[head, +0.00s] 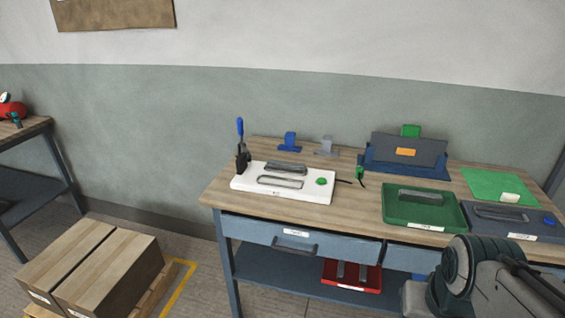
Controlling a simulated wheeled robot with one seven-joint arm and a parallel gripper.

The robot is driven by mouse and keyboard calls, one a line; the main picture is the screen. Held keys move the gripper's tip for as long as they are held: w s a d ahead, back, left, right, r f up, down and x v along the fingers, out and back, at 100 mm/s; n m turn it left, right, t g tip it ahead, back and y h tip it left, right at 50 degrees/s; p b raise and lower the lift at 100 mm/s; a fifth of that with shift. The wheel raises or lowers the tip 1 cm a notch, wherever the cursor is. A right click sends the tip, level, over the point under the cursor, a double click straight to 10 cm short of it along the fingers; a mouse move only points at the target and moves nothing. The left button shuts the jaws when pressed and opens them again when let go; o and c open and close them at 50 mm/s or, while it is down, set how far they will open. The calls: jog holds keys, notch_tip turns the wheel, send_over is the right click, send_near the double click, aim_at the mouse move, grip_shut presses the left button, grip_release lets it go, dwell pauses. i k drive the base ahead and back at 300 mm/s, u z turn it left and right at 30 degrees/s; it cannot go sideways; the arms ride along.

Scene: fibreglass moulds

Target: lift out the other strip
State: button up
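A white mould block (242,184) lies on the workbench, with a long rounded slot outline (280,182) in its top. A dark grey strip (286,168) lies along its back edge; I cannot tell whether it sits in a recess. A green tray (395,210) to the right has a grey strip (422,196) at its back. A dark grey tray (485,226) beside it holds a long dark piece (502,216). A red tray (352,283) on the lower shelf has two upright grey strips (341,270). My arm shows at the lower right; my gripper's fingers are not visible.
A blue-handled toggle clamp (240,147) stands at the mould's left end, with a green button (321,181) on the right. Blue (290,143) and grey (326,147) blocks and a dark panel stand (408,150) line the back.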

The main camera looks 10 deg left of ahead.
aim_at(273, 164)
jog(key=u, duration=0.65)
jog(key=i, duration=0.6)
jog(key=u, duration=0.65)
jog(key=i, duration=0.8)
jog(key=z, duration=0.2)
